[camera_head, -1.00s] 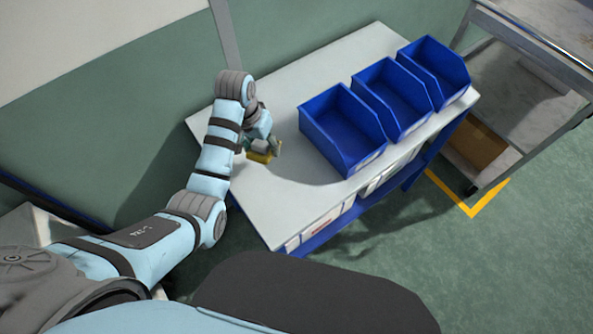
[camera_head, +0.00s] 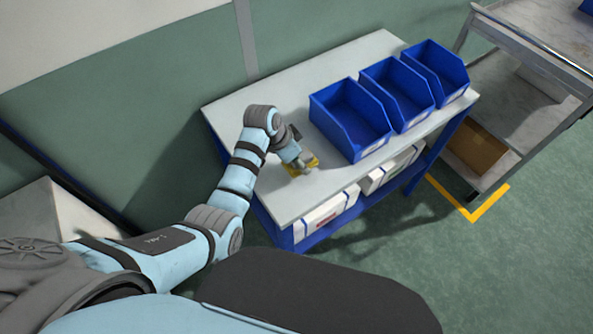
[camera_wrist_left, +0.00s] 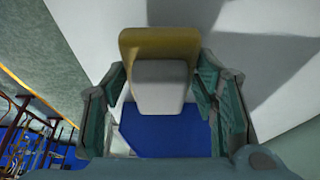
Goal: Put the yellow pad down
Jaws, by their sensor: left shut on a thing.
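The yellow pad (camera_head: 302,166) is at my left gripper (camera_head: 299,162), over the white tabletop near its front edge, left of the nearest blue bin. In the left wrist view the yellow pad (camera_wrist_left: 158,40) shows as a yellow slab with a pale grey block (camera_wrist_left: 160,82) on it. The grey block sits between the two fingers of my left gripper (camera_wrist_left: 162,82), which is shut on the pad's grey part. I cannot tell whether the pad touches the tabletop. My right gripper is not in view.
Three blue bins (camera_head: 357,146) stand in a row along the right part of the white table (camera_head: 258,93). White boxes (camera_head: 330,212) sit on the shelf below. A grey cart (camera_head: 521,115) stands at the right. The tabletop's back left is clear.

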